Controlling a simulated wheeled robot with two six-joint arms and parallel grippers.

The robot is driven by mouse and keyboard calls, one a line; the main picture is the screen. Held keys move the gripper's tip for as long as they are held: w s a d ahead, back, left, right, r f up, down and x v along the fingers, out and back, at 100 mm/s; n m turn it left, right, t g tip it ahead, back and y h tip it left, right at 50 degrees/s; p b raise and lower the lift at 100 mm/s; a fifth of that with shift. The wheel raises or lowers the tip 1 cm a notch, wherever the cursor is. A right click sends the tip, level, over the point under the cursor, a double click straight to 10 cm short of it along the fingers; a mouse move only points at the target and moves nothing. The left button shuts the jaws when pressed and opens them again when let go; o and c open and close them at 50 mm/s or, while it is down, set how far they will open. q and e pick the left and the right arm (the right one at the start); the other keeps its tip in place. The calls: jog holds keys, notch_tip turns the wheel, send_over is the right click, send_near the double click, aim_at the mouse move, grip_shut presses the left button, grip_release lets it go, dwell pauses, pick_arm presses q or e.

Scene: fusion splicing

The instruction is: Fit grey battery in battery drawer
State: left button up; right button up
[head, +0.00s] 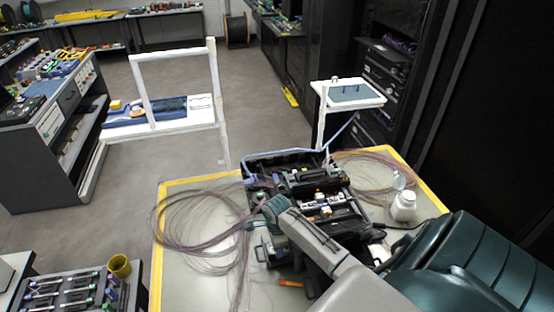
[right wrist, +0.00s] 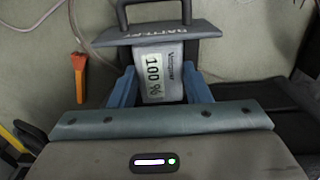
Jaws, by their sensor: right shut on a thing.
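The grey battery (right wrist: 161,84), with a white "100 %" label, is between the blue fingers of my right gripper (right wrist: 160,76) in the right wrist view. The gripper is shut on it. The battery drawer (right wrist: 198,31), a grey front panel marked BATTERY with a dark handle, lies just beyond the battery. The battery's far end meets or passes under the panel's edge; I cannot tell how deep it sits. In the head view my right arm reaches over the black case, and the battery cannot be made out. My left gripper is not in view.
The black case (head: 252,171) holds several tools on the yellow-edged table (head: 190,272). Coiled fibres lie on both sides. A white bottle (head: 403,206) stands at right. An orange tool (right wrist: 80,76) lies left of the drawer in the right wrist view.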

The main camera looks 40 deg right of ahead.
jog(key=shift+p, duration=0.45)
dwell(0.4)
jog(key=shift+f, duration=0.15)
dwell(0.5)
jog(key=o, duration=1.4)
jog(key=shift+r+b, duration=1.3)
jog(key=shift+r, duration=4.15)
